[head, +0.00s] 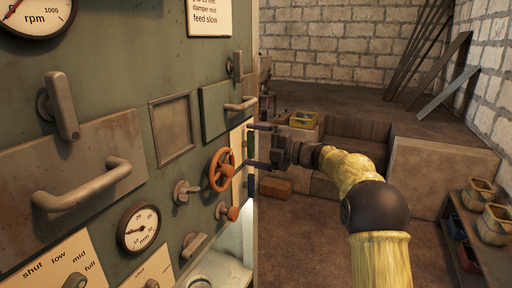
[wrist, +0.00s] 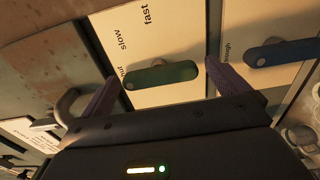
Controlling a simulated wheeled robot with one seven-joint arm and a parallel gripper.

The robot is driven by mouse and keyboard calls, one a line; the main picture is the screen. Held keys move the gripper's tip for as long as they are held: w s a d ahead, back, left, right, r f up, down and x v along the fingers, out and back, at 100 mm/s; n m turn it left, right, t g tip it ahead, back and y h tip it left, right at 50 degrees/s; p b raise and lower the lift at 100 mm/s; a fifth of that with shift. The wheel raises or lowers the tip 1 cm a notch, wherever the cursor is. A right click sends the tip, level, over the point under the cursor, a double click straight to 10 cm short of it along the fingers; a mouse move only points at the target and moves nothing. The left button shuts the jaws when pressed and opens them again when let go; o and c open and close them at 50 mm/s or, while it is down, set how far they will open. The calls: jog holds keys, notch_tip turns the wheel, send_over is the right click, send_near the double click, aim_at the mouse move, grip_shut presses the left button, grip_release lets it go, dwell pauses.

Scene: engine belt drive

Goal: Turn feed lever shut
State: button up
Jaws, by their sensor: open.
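In the wrist view a green lever (wrist: 162,74) lies across a cream plate (wrist: 152,32) marked "slow" and "fast", with a third word partly covered by the lever. Its pale round bolt shows at its left end. My gripper (wrist: 161,72) is open, one purple finger on each side of the green lever, left and right. I cannot tell whether either finger touches it. In the head view my gripper (head: 253,146) reaches to the right edge of the green panel, where the levers are seen too edge-on to read.
A blue lever (wrist: 282,52) on another cream plate lies right of my gripper. An orange handwheel (head: 221,169), an orange knob (head: 232,213) and a grey handle (head: 240,104) stick out nearby. A card (head: 209,15) reads "feed slow". Open floor lies right of the panel.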

jog(key=b+v, duration=0.2)
jog(key=v, duration=1.5)
jog(key=shift+d, duration=0.15)
jog(key=s+d+f+m+t+h, duration=0.2)
jog(key=d+f+m+t+h, duration=0.15)
jog(key=f+m+h, duration=0.6)
jog(key=s+d+f+m+t+h, duration=0.2)
jog(key=f+m+t+h, duration=0.3)
jog(key=m, duration=0.9)
jog(key=s+f+m+g+h, duration=0.1)
jog(key=s+f+m+g, duration=0.25)
jog(key=s, duration=0.55)
jog(key=s+a+f+m+g+h, duration=0.15)
jog(key=s+f+g, duration=0.3)
jog(key=s, duration=0.45)
jog(key=s+f+m+g, duration=0.4)
jog(key=s+f, duration=0.1)
jog(key=s, duration=0.4)
jog(key=w+p+v, duration=0.3)
jog(key=p+v, duration=1.1)
jog(key=p, duration=0.1)
jog(key=shift+s+r, duration=0.25)
jog(key=shift+r, duration=0.3)
